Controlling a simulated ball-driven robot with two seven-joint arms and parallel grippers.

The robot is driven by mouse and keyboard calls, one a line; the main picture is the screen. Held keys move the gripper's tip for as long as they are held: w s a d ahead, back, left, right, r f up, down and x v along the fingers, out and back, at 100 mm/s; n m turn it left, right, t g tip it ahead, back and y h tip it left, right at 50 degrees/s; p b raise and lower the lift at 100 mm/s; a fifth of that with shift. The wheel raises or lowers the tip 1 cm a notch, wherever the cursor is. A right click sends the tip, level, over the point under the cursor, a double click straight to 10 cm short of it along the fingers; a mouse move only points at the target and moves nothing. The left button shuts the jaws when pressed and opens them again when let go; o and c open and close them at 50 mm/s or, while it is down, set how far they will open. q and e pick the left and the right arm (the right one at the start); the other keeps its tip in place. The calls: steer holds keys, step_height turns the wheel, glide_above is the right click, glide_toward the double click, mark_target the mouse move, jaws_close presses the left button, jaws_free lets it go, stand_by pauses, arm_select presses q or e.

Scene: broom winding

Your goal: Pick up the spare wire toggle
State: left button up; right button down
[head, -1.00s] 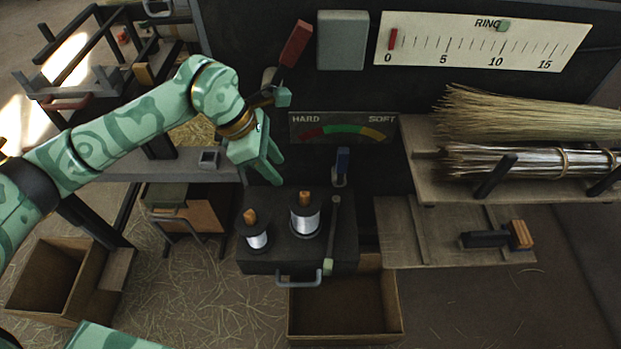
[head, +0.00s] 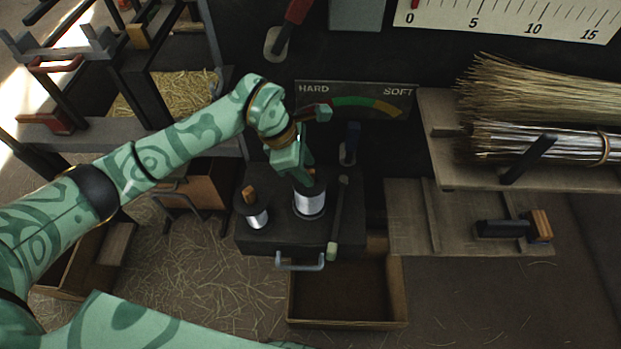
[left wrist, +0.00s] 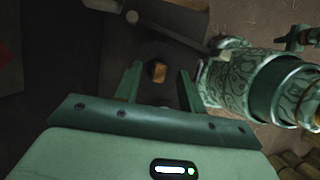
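Two wire spools stand on a dark box. The left spool (head: 257,216) has a wooden toggle (head: 249,193) upright on top. In the left wrist view a wooden toggle (left wrist: 158,72) shows between the fingers of my left gripper (left wrist: 160,82), with gaps on both sides. The gripper is open, pointing down. Whether the fingertips are level with the toggle is unclear. My right gripper cannot be made out.
A dark lever (head: 341,205) stands close to the right of the right spool. The box has a front handle (head: 300,265). An open wooden bin (head: 347,325) is below. A HARD–SOFT gauge (head: 357,100) is behind; a straw shelf (head: 460,180) is at right.

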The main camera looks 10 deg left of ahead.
arm_select(q)
steer(key=shift+x, duration=1.2)
arm_select(e)
steer(key=shift+s+f, duration=0.2)
steer(key=shift+f, duration=0.25)
arm_select(q)
steer(key=c, duration=0.9)
steer(key=shift+o, duration=0.2)
